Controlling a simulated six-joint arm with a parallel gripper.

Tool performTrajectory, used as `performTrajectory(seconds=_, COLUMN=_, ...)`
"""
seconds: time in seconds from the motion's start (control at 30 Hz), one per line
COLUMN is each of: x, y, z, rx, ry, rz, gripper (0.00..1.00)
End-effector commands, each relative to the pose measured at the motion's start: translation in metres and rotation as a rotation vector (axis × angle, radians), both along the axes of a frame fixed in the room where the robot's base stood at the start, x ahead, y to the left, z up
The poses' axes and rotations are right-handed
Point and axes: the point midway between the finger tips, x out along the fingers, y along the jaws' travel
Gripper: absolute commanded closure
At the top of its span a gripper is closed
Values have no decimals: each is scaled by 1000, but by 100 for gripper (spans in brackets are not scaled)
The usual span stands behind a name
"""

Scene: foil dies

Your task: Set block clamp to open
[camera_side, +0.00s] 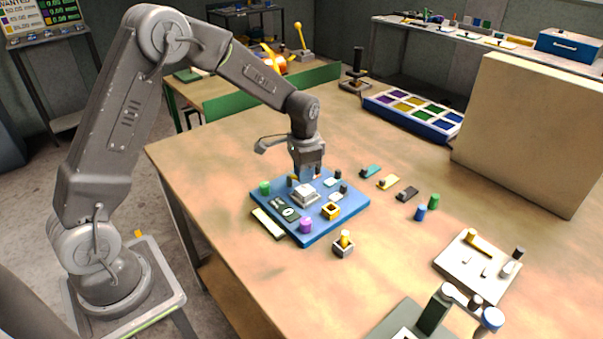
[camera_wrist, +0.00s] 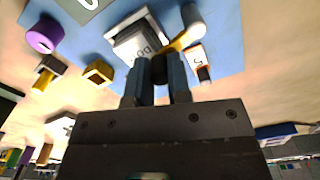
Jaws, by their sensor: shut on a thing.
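The block clamp (camera_side: 305,197) is a pale grey-white fixture on the blue board (camera_side: 264,207), below my gripper (camera_side: 307,176). In the wrist view the clamp's white frame (camera_wrist: 124,22) sits around a light block with dark printed characters (camera_wrist: 137,43). My gripper (camera_wrist: 158,75) is shut on a small black knob (camera_wrist: 159,68) right beside that block. A yellow arm (camera_wrist: 180,42) shows just behind the fingers, near a grey cylinder (camera_wrist: 193,18). How the knob joins the clamp is hidden by the fingers.
On the board are a purple knob (camera_side: 305,226), a yellow square holder (camera_side: 331,211) and a green knob (camera_side: 265,187). A grey block with a yellow peg (camera_side: 343,244) stands in front. Right are loose pegs and a pale plate (camera_side: 462,282). A beige panel (camera_side: 528,130) stands behind.

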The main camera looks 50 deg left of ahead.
Motion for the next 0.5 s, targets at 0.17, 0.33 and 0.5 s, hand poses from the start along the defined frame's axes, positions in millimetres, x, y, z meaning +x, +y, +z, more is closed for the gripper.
performTrajectory(seconds=0.17, x=7, y=3, z=0, rx=-1, ry=0, rz=170, gripper=100)
performTrajectory(seconds=0.33, x=13, y=7, z=0, rx=-1, ry=0, rz=332, gripper=100)
performTrajectory(seconds=0.5, x=19, y=11, z=0, rx=-1, ry=0, rz=494, gripper=100)
